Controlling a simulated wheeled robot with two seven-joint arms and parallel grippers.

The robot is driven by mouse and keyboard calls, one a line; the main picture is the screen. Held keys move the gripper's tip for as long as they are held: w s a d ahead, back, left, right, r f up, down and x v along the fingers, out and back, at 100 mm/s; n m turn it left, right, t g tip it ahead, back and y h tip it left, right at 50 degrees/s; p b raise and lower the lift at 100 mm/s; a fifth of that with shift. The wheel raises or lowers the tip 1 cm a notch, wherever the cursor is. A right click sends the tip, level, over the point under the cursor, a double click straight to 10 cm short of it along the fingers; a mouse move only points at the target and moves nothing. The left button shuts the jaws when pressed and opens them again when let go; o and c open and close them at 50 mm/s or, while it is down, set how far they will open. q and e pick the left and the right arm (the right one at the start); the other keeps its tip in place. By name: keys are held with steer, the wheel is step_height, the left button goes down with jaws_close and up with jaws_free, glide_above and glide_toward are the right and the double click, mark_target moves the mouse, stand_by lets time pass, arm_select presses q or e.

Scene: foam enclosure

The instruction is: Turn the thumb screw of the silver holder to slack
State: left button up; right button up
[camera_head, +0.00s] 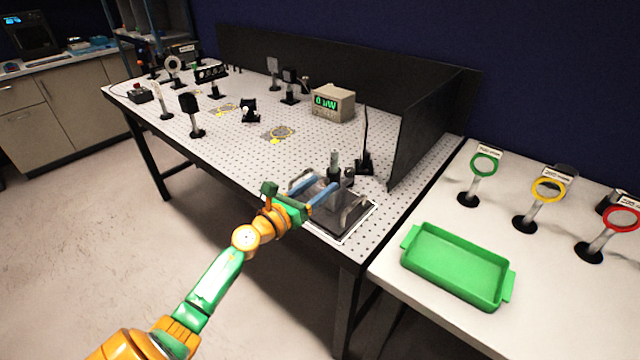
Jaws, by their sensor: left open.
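A silver post (334,160) stands upright in a dark holder near the right front corner of the perforated optical table (300,150). I take this to be the silver holder. A small dark part sticks out at its right side, but I cannot tell whether it is the thumb screw. My left gripper (324,184) reaches in from the lower left. Its two blue fingers are apart, with the tips close to the foot of the holder, one on each side in the picture. I cannot tell whether they touch it. My right gripper is not in view.
A dark tray with grey handles (355,217) lies below the fingers. A black upright plate on a stand (365,140) is close behind, before a black panel (425,125). A side table holds a green tray (455,265) and ring holders in green (485,165), yellow and red.

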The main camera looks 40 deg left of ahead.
arm_select(q)
steer(key=shift+w+d, duration=0.1)
steer(key=shift+w, duration=0.2)
steer(key=shift+s, duration=0.1)
steer(key=shift+c, duration=0.7)
jaws_close()
